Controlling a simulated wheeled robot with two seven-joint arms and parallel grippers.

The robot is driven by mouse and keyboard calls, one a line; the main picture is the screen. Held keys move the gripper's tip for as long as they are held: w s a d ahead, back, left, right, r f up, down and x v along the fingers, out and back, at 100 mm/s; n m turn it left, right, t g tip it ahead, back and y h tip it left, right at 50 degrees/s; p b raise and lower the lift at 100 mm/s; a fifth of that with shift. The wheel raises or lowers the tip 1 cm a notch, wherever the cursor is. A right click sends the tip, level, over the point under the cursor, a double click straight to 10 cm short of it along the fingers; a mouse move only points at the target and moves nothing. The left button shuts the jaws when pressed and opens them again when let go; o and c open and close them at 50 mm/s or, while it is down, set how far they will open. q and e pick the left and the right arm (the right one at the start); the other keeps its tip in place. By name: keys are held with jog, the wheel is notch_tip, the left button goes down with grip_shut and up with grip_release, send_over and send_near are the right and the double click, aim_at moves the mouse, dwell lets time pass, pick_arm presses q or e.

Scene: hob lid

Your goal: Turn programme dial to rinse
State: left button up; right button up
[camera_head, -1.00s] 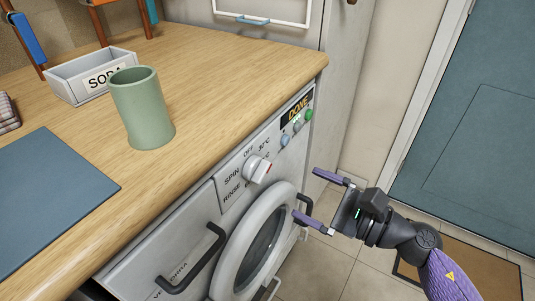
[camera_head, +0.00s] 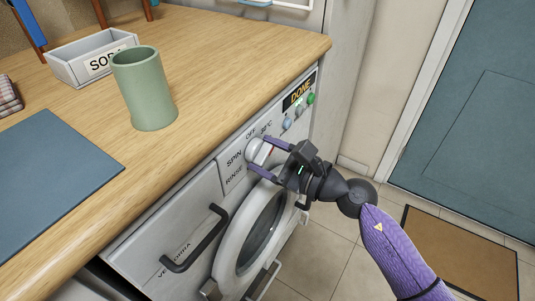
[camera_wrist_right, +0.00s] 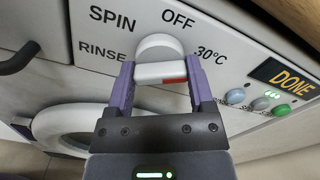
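The white programme dial (camera_head: 256,148) is on the washing machine's front panel. In the right wrist view the dial (camera_wrist_right: 158,48) has a raised bar, roughly level, with a red mark at its right end. Labels SPIN, OFF, RINSE and 30°C surround it; RINSE (camera_wrist_right: 102,49) is at left, 30°C at right. My right gripper (camera_head: 257,155) has its purple fingers at the two ends of the bar, seemingly touching it; the same gripper (camera_wrist_right: 160,75) shows in the right wrist view. My left gripper is not in view.
Right of the dial are several round buttons (camera_head: 287,123) and a DONE display (camera_head: 298,93). Below are the round door (camera_head: 228,245) and a dark drawer handle (camera_head: 195,240). The wooden worktop (camera_head: 215,60) overhangs, bearing a green cup (camera_head: 145,90) and a SODA box (camera_head: 70,68).

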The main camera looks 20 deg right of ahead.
jog(key=c, duration=0.7)
jog(key=shift+m, duration=0.3)
